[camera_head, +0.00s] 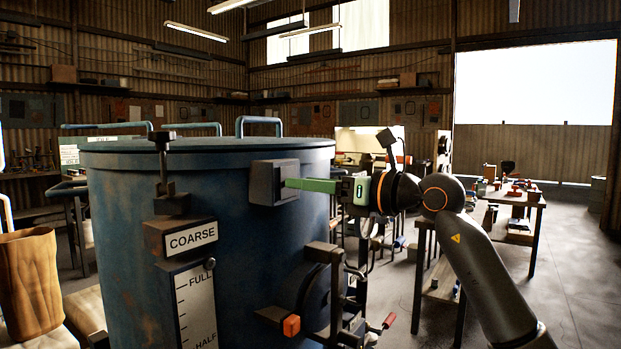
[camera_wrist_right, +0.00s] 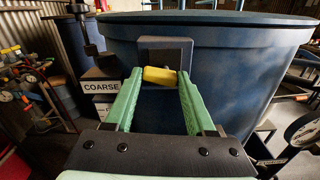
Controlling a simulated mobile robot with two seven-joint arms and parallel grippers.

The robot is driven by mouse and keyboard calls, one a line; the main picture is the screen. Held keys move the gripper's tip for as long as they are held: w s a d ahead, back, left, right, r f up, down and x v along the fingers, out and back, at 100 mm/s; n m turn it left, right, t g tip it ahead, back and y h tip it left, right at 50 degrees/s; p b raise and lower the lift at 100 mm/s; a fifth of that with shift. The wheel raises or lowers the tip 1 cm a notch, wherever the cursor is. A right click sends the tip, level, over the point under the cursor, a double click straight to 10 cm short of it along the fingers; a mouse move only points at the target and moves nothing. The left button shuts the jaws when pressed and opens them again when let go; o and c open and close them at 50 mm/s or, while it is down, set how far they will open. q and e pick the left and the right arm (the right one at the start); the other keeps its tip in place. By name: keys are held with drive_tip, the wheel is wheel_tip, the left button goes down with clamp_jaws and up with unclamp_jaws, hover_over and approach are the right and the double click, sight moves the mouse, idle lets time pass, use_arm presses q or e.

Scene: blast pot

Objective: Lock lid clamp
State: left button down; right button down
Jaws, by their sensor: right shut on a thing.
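The big blue pot (camera_head: 235,230) stands at the left with its round lid (camera_head: 215,146) on top. A dark clamp-like post (camera_head: 163,160) stands upright at its rim above the COARSE label. My right gripper (camera_head: 290,184) reaches in from the right, its green fingers at a dark square housing (camera_head: 272,182) on the pot's side. In the right wrist view, the fingertips (camera_wrist_right: 161,77) are shut on a yellow block (camera_wrist_right: 160,75) in front of the housing (camera_wrist_right: 165,53). The head view hides this block. My left gripper is not in view.
Below the gripper, a dark bracket (camera_head: 322,254) with levers, one orange-ended and one red-ended, sticks out from the pot. A brown sack (camera_head: 28,280) stands at the far left. Workbenches (camera_head: 512,197) stand at the right, with open floor beside them.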

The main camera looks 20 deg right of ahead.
drive_tip(key=m+p, duration=0.3)
drive_tip(key=m, duration=0.1)
drive_tip(key=m+p, duration=0.3)
drive_tip(key=m, duration=0.2)
drive_tip(key=m+p, duration=0.4)
drive_tip(key=shift+w+d+r+m, duration=0.25)
drive_tip(key=shift+d+r+m, duration=0.05)
drive_tip(key=shift+r+m, duration=0.1)
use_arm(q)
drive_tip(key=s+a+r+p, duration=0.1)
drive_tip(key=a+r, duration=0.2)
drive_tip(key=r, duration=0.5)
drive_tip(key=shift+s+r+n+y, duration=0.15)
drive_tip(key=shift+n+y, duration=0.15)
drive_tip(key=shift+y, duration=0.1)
use_arm(e)
drive_tip(key=shift+f+m, duration=0.15)
drive_tip(key=shift+m, duration=0.55)
drive_tip(key=shift+c, duration=1.2)
unclamp_jaws()
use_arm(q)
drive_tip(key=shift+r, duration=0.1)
